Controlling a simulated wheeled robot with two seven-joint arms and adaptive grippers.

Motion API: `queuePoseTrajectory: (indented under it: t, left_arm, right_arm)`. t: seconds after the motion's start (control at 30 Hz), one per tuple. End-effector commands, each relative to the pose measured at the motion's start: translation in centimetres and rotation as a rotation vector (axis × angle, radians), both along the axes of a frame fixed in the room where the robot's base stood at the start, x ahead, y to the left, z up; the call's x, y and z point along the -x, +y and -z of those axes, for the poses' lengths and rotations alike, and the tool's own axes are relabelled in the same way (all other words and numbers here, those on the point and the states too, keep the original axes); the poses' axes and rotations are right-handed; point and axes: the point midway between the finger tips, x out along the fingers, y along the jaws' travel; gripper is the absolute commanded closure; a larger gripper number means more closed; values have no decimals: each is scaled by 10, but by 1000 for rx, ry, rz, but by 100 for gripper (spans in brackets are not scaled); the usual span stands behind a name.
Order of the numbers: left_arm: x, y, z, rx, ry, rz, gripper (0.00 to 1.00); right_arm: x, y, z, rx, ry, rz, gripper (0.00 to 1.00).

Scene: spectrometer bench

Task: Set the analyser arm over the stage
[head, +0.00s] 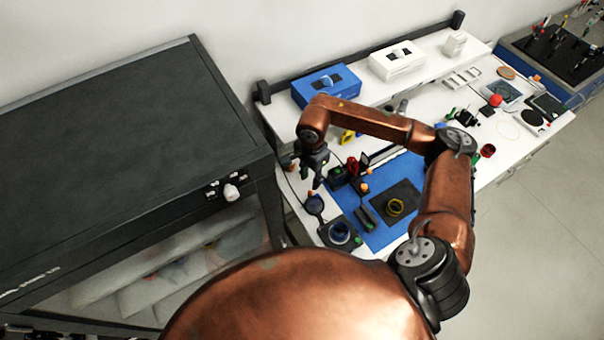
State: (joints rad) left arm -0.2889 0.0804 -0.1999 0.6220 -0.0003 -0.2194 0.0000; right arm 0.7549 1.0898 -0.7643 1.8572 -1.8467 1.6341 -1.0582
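My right gripper (308,172) points down over the left end of the white bench, near the furnace-like black cabinet's corner. Its fingers are small and dark, so I cannot tell whether they are open or shut. A black round-headed part (314,204) lies just below it in the picture. A black unit with a blue-rimmed round top (340,234) stands nearer the front. I cannot tell which part is the analyser arm or the stage. A black plate (408,190) with a yellow ring (395,207) lies on a blue mat (384,236). My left gripper is not in view.
Small optical parts, including a red-and-black one (353,166), crowd the mat's left side. A blue tissue box (326,86) and a white box (397,62) stand on the rear shelf. A large black cabinet (110,160) borders the bench on the left.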

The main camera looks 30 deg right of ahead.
Motion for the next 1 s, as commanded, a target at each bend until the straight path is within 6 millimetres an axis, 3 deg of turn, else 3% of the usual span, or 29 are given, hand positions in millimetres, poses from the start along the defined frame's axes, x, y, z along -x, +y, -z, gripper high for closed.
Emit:
queuePoseTrajectory:
  t: [0.2,0.53,0.73,0.93,1.0]
  left_arm:
    - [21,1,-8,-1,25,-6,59]
    - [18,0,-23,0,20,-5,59]
    - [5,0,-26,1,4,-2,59]
    - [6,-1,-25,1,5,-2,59]
    - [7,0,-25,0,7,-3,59]
  right_arm:
    - [3,-2,21,5,5,0,70]
    - [1,-1,68,2,3,0,70]
    - [1,0,77,2,0,-2,70]
    - [0,0,77,3,0,-3,70]
    - [0,0,77,3,0,-3,75]
